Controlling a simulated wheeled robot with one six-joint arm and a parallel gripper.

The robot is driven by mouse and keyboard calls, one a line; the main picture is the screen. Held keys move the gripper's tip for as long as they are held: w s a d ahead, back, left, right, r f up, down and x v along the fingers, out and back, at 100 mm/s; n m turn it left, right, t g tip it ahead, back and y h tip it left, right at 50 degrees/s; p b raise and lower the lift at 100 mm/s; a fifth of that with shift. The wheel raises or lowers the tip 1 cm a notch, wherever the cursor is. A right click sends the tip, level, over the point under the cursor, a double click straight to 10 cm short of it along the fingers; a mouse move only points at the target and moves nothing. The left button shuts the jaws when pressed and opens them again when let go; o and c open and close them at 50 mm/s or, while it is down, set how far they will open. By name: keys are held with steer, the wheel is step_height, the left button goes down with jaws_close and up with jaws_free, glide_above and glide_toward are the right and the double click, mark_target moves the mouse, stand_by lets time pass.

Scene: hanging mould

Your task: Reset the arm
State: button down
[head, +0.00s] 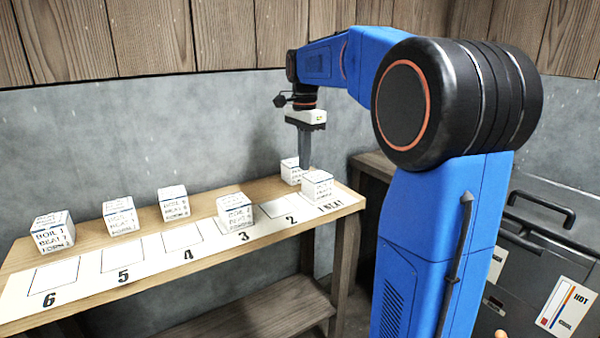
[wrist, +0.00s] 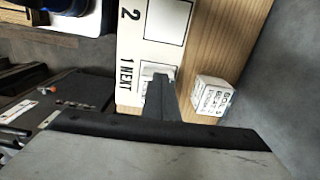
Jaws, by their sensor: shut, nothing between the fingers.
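My blue arm reaches over the wooden bench, and my gripper (head: 304,165) points down with its fingers shut and empty. In the wrist view the gripper (wrist: 160,85) partly hides a white block on the square marked 1 NEXT. That block (head: 317,187) shows clearly in the head view, to the right of the fingers. Another white printed block (head: 290,172) stands behind the strip, close to the fingers in the head view; the wrist view shows a block (wrist: 212,95) on bare wood, apart from the fingers.
A numbered white strip (head: 75,296) runs along the bench. One block (head: 235,213) stands on square 3. Blocks (head: 173,204), (head: 120,216) and (head: 53,233) stand behind the strip at left. Square 2 is empty. A grey wall (head: 130,140) is behind; a dark cabinet (head: 540,240) is at right.

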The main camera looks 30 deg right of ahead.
steer(key=s+a+f+n+t, duration=0.1)
steer(key=s+a+f+n, duration=0.1)
steer(key=s+a+n, duration=0.45)
steer(key=s+a+f+n+t, duration=0.1)
steer(key=s+a+f+n, duration=0.15)
steer(key=s, duration=0.65)
steer(key=s+a+f+n+t, duration=0.1)
steer(key=s+a+f+n, duration=0.1)
steer(key=s+f+n, duration=0.2)
steer(key=s+a+f+n+t, duration=0.1)
steer(key=s+f+n, duration=0.3)
steer(key=s+f, duration=0.4)
steer(key=shift+s+a+f+t, duration=0.35)
steer(key=shift+s+a, duration=0.4)
steer(key=shift+s, duration=0.25)
